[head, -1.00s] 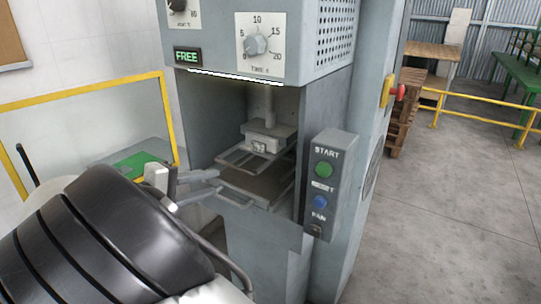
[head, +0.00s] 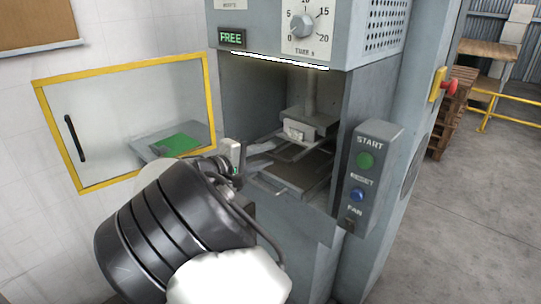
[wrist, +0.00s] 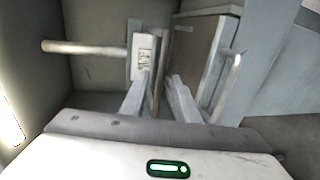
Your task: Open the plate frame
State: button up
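The plate frame (head: 275,146) is a thin grey frame inside the machine's open chamber, under the press head (head: 305,128) and above the lower plate (head: 302,172). It looks nearly flat over the plate, with a narrow gap. In the wrist view the plate frame (wrist: 158,85) is a thin bar seen edge-on. My gripper (head: 258,160) is at the front left of the chamber, partly hidden by my arm. In the wrist view my gripper's fingers (wrist: 160,82) stand apart on either side of the bar, with visible space; contact is not clear. The lower plate's handle (wrist: 232,78) is right of the fingers.
A yellow-edged clear door (head: 130,120) stands open at the left, near my arm. The control box (head: 369,172) with green and blue buttons projects at the chamber's right. The display (head: 231,38) reads FREE.

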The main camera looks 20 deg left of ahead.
jog(key=shift+x, duration=1.2)
grip_shut()
jog(key=shift+s, duration=0.1)
jog(key=f+v, duration=0.2)
jog(key=v, duration=1)
jog(key=s+f+v, duration=0.1)
jog(key=f+v, duration=0.2)
jog(key=v, duration=0.9)
jog(key=shift+a, duration=0.35)
grip_release()
